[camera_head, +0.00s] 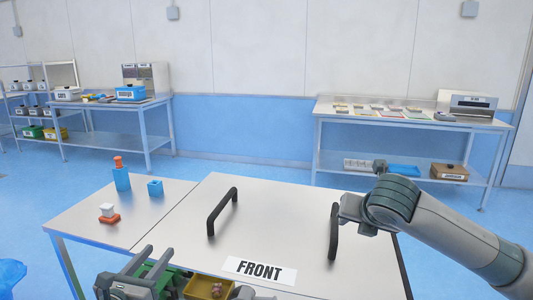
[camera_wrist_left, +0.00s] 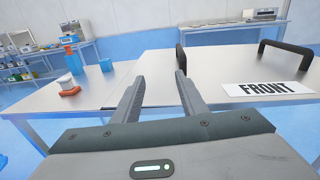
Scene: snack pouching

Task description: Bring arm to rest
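My left gripper (camera_head: 150,256) is low at the front left of the table in the head view. In the left wrist view its two fingers (camera_wrist_left: 158,85) stand apart with nothing between them. My right gripper (camera_head: 352,212) reaches in from the right, close beside the right black handle (camera_head: 334,235) of the steel panel. Its fingertips are partly hidden, so I cannot tell whether they close on the handle. The left black handle (camera_head: 221,211) stands free. The panel carries a FRONT label (camera_head: 259,270), also in the left wrist view (camera_wrist_left: 268,88).
A blue bottle with an orange top (camera_head: 122,178), a blue cup (camera_head: 155,187) and a white-and-orange item (camera_head: 108,214) stand on the table's left part. A yellow bin (camera_head: 208,288) and green bin (camera_head: 158,272) sit near my left gripper. Side tables (camera_head: 410,112) line the wall.

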